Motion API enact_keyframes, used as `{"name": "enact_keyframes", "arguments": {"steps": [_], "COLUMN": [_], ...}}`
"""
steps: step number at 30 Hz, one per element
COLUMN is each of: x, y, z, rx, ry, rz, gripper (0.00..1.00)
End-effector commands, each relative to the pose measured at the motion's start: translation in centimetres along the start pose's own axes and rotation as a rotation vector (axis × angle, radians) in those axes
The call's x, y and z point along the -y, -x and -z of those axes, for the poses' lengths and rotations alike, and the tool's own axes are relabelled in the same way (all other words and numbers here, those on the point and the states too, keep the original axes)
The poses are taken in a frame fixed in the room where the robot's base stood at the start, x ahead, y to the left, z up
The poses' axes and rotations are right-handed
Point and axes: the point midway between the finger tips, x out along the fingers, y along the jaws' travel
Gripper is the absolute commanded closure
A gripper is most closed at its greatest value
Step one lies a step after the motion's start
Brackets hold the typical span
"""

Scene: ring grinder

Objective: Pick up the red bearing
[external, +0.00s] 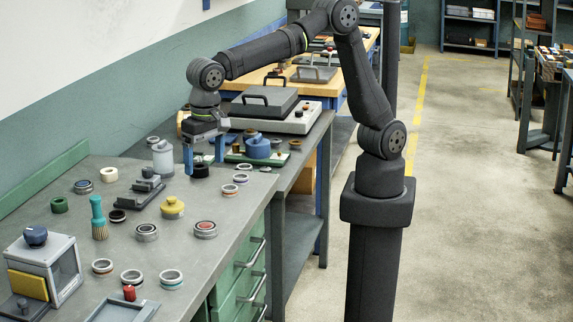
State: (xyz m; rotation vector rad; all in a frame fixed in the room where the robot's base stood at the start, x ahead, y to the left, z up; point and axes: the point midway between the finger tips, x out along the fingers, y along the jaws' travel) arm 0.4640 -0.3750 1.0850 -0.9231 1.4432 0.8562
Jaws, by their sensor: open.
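The red bearing (205,229) is a grey metal ring with a red centre. It lies flat on the grey workbench (182,268), near its right edge. My gripper (204,166) points down over the bench, farther back than the red bearing and apart from it. Its two blue fingers are spread, with nothing gripped between them. A black ring (200,172) sits just below the fingertips; I cannot tell whether they touch it.
Several rings and bearings lie around, with a yellow-topped pot (172,208) and a teal brush (98,218) left of the red bearing. A grey box (46,270) stands front left. A lidded machine (270,108) stands behind my gripper.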

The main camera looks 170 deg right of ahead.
Motion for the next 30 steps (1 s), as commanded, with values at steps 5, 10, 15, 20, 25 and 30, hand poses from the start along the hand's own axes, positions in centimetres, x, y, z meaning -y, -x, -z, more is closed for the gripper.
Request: {"name": "enact_keyframes", "arguments": {"steps": [5, 10, 15, 20, 25, 30], "x": [0.3, 0.3, 0.3, 0.3, 0.4, 0.4], "y": [0.5, -2.2, -6.0, -9.2, -11.1, -12.2], "z": [-1.5, -1.3, -1.2, -1.0, -0.9, -1.0], "rx": [-0.050, -0.052, -0.051, -0.051, -0.051, -0.050], "ry": [0.043, 0.044, 0.044, 0.044, 0.043, 0.044], "rz": [0.000, -0.003, -0.003, -0.002, 0.000, -0.001], "gripper": [0.19, 0.19, 0.19, 0.19, 0.19, 0.19]}}
